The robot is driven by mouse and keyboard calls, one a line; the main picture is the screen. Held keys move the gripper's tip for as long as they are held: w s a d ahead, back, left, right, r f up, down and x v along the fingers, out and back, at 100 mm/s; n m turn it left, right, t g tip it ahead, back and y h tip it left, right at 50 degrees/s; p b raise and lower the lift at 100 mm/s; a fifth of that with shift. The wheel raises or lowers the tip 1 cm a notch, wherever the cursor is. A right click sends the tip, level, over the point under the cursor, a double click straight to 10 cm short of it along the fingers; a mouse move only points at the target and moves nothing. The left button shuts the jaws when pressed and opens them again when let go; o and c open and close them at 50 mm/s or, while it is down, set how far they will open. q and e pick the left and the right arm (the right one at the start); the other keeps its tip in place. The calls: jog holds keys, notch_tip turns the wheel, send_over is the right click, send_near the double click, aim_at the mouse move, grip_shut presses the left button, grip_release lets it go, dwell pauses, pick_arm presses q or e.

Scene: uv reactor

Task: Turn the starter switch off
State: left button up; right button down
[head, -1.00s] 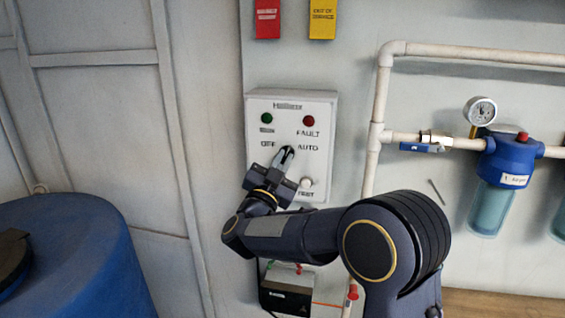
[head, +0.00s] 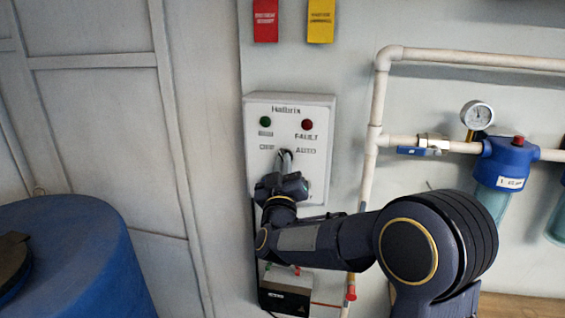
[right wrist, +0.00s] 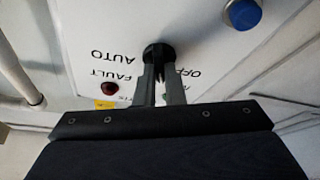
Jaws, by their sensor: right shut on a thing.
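The starter box (head: 322,118) is a white panel on the wall, with a green lamp (head: 265,121), a red FAULT lamp (head: 307,125) and OFF and AUTO labels. The starter switch is a black rotary knob (right wrist: 158,52) between those labels in the right wrist view. My right gripper (head: 285,156) reaches the panel from below in the head view and hides most of the knob there. In the right wrist view its fingers (right wrist: 160,84) are shut on the knob. The knob's exact pointing direction is hard to tell. My left gripper is not in view.
A blue button (right wrist: 243,14) sits on the panel in the right wrist view. A white pipe (head: 376,110) runs right of the box, with a blue filter housing (head: 505,165). A black box (head: 286,291) hangs below; a blue tank (head: 80,255) stands left.

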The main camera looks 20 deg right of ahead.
jog(key=shift+n, duration=0.8)
jog(key=shift+y, duration=0.4)
jog(key=c, duration=1.5)
grip_release()
jog(key=b+v, duration=0.2)
jog(key=v, duration=0.5)
jog(key=shift+s+a+f, duration=0.15)
jog(key=shift+s, duration=0.2)
